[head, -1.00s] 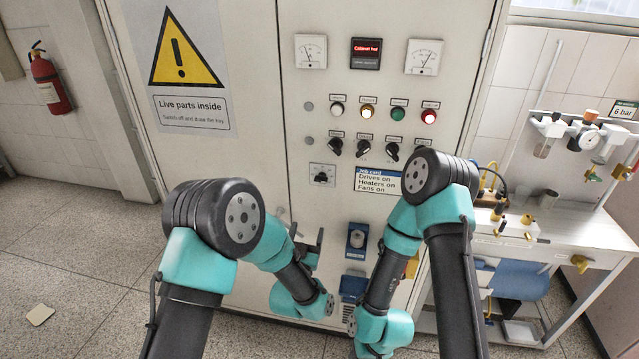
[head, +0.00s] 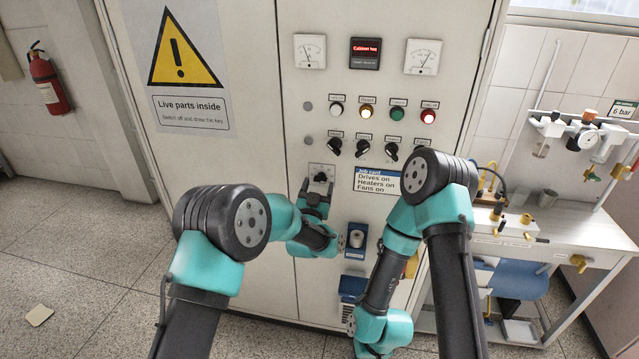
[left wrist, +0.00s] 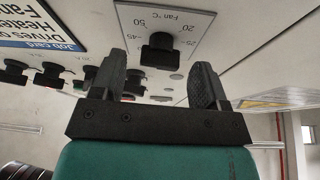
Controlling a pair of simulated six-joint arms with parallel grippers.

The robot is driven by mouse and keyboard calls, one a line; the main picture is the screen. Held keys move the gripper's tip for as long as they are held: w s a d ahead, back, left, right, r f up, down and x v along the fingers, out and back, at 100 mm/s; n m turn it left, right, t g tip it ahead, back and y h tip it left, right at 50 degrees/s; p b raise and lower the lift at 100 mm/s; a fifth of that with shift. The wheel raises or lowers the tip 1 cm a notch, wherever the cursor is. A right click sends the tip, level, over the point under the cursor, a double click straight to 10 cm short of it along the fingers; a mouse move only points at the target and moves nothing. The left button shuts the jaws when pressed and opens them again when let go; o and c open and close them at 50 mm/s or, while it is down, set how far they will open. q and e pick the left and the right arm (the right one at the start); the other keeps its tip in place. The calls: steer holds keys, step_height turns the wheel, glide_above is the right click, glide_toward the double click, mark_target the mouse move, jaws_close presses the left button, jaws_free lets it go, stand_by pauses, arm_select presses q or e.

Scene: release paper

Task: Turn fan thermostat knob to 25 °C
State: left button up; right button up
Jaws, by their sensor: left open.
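The fan thermostat knob (head: 320,177) is a small black knob on a light grey plate on the cabinet front. In the left wrist view the knob (left wrist: 160,50) appears upside down, beside the label "Fan °C" and several scale numbers. Its pointer direction cannot be told. My left gripper (head: 316,188) is just below and in front of the knob. In the left wrist view its two dark fingers (left wrist: 158,75) are spread, one to each side of the knob, with no visible contact. My right gripper is not visible; only the right arm shows.
A row of black selector knobs (head: 363,148) and lit buttons (head: 367,112) sits above the plate. A job card (head: 378,181) is just to its right. A blue-backed device (head: 356,240) is below right. My right arm stands close on the right.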

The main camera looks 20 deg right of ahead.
arm_select(q)
steer(key=shift+x, duration=0.95)
steer(key=c, duration=0.9)
